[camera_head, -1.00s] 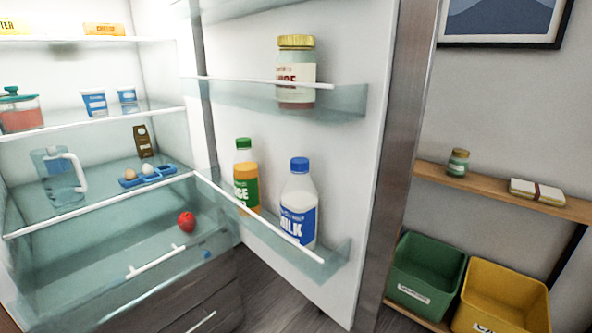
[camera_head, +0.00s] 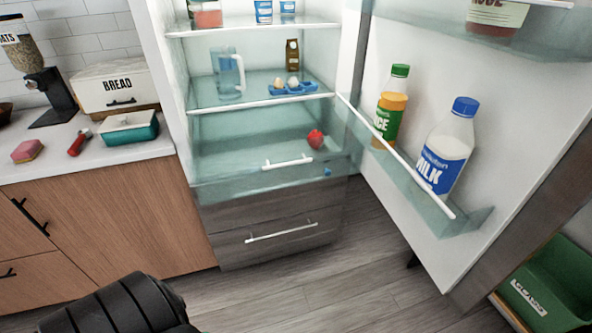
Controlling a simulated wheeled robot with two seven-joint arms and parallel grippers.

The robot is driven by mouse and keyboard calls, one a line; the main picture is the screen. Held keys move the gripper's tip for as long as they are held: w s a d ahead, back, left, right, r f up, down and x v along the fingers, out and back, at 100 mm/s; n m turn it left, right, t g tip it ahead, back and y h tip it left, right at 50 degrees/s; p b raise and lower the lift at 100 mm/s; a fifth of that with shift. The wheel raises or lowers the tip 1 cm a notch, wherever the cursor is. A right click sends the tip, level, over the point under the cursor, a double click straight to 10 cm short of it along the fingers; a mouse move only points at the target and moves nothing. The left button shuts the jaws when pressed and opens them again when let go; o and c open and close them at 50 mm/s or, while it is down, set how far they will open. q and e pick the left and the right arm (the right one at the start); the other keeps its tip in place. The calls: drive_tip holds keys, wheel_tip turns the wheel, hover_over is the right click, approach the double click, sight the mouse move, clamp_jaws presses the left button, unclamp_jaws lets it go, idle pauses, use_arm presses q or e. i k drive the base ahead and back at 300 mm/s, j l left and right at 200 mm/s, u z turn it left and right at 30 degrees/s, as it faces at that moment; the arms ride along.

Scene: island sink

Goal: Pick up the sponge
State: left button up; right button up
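A small pink block that looks like the sponge (camera_head: 27,151), with a yellowish edge, lies on the white counter (camera_head: 60,168) at the left, near the counter's front edge. A black ribbed part of my own arm shows at the bottom left, well below the counter. Neither of my grippers is in view.
A red-handled object (camera_head: 80,142), a teal container (camera_head: 128,128), a bread box (camera_head: 113,88) and an oats dispenser (camera_head: 40,75) stand on the counter. The open fridge door (camera_head: 520,110) fills the right side. Grey floor (camera_head: 350,270) is clear in front.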

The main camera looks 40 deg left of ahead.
sight(27, 150)
drive_tip(key=u, duration=2.95)
